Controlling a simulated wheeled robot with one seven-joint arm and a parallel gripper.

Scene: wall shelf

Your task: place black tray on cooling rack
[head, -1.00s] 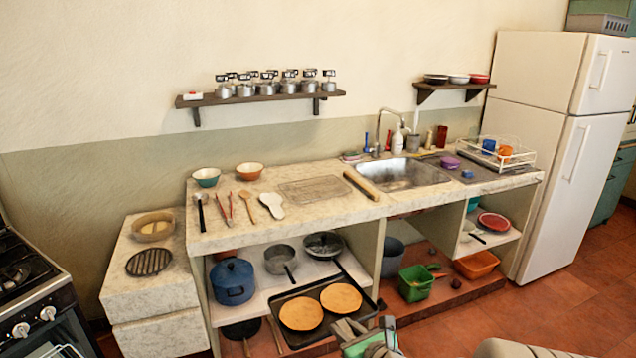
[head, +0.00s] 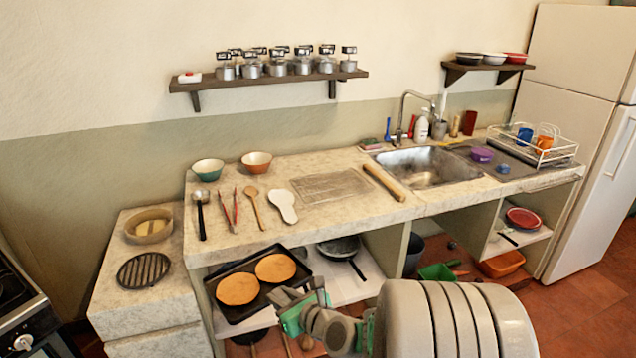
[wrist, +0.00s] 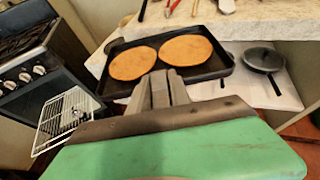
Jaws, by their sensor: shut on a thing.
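The black tray (head: 234,315) carries two round tan cakes, one left (head: 238,289) and one right (head: 276,267). My gripper (head: 292,298) is shut on the tray's near edge and holds it in front of the counter, just off its front edge. In the wrist view the shut fingers (wrist: 160,92) meet the tray's near rim (wrist: 220,64), and the cakes lie flat. The cooling rack, a flat wire grid (head: 332,187), lies empty on the counter, to the right of and beyond the tray.
A wooden rolling pin (head: 384,182) lies right of the rack, before the sink (head: 425,168). A white spoon rest (head: 283,206) and utensils (head: 237,210) lie left of the rack. Two bowls (head: 256,162) stand behind. A lidded pan (head: 340,247) sits on the lower shelf.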

